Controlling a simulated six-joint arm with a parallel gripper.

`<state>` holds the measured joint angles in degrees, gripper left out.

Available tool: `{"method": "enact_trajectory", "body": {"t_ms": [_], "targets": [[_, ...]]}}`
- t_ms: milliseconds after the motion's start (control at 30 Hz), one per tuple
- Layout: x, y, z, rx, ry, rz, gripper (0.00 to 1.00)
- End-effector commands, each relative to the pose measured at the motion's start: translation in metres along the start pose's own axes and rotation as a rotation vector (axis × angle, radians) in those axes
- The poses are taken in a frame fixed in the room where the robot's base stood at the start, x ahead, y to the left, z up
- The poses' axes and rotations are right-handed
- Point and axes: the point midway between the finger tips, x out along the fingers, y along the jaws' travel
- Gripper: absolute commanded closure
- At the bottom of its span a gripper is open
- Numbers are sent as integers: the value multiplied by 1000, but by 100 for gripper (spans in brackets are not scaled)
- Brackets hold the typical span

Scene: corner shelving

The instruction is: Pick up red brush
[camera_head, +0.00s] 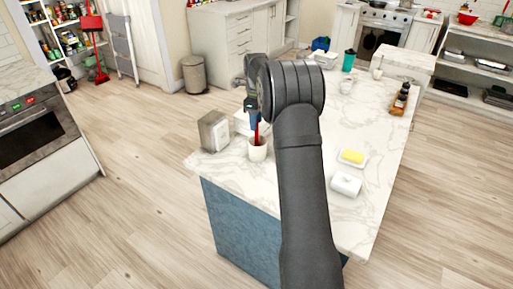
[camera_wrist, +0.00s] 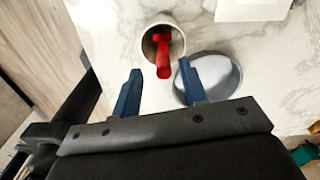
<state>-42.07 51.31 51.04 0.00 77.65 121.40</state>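The red brush (camera_head: 257,134) stands in a white cup (camera_head: 257,153) on the marble counter of the island. In the wrist view the brush (camera_wrist: 162,52) leans out of the cup (camera_wrist: 178,46) toward my gripper. My gripper (camera_head: 252,114) is above the cup and points down. In the wrist view its two blue fingers (camera_wrist: 160,70) are apart, with the brush's near end between the tips or just beyond them. I cannot tell whether either finger touches it. The lower part of the brush is hidden inside the cup.
A grey round dish (camera_wrist: 222,76) lies close to the cup, partly behind the right finger. A metal napkin holder (camera_head: 214,131) stands left of the cup. A yellow sponge-like block on a dish (camera_head: 352,157) and a white box (camera_head: 346,184) are to the right.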

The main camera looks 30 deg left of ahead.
Motion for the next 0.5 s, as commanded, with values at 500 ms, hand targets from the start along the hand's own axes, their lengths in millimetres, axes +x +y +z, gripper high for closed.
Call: {"method": "enact_trajectory", "body": {"t_ms": [500], "targets": [[53, -4, 0, 0, 1, 0, 61]]}}
